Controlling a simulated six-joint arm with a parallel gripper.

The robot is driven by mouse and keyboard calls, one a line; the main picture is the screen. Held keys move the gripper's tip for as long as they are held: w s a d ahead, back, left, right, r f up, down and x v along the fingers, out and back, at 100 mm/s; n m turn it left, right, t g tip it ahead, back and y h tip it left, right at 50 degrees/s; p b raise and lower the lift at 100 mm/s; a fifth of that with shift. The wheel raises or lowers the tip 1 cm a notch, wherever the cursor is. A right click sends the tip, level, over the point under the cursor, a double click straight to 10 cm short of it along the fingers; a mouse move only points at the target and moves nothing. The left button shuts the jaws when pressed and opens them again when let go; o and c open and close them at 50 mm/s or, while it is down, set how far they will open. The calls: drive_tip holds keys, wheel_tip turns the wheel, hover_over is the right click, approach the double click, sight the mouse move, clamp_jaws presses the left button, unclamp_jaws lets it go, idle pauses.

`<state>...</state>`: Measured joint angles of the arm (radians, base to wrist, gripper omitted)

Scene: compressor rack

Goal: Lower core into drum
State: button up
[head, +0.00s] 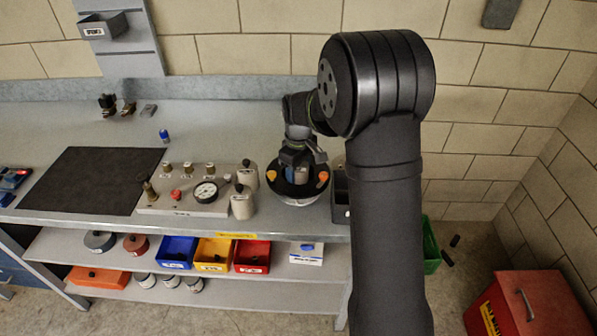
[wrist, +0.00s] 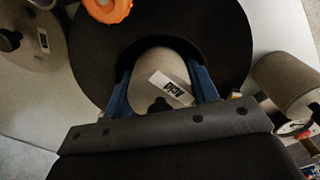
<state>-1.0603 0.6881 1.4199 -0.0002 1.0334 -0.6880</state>
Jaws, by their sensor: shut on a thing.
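My gripper (head: 295,170) hangs over the drum (head: 284,188), which has a wide black top, a pale body and orange clamps. In the wrist view, the blue fingers of my gripper (wrist: 163,84) are shut on the core (wrist: 152,66), a beige cylinder with a white label and a dark knob. The core lies within the outline of the drum's dark round opening; the black rim of the drum (wrist: 88,60) surrounds it on the far side and flanks. How deep the core sits is unclear. The near side of the opening is hidden by my gripper.
A panel (head: 180,205) with a gauge (head: 205,192) and brass fittings lies left of the drum. Beige canisters (head: 242,207) stand between them. A dark bin (head: 341,190) is close on the drum's right. A black mat (head: 95,180) lies further left; bench behind is mostly clear.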

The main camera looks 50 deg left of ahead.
drive_tip(key=shift+f, duration=0.25)
drive_tip(key=shift+r, duration=0.25)
idle(0.4)
drive_tip(key=shift+f, duration=0.25)
drive_tip(key=shift+r, duration=0.2)
idle(0.4)
drive_tip(key=shift+f, duration=0.25)
drive_tip(key=shift+r, duration=0.3)
idle(0.5)
drive_tip(key=shift+f, duration=0.2)
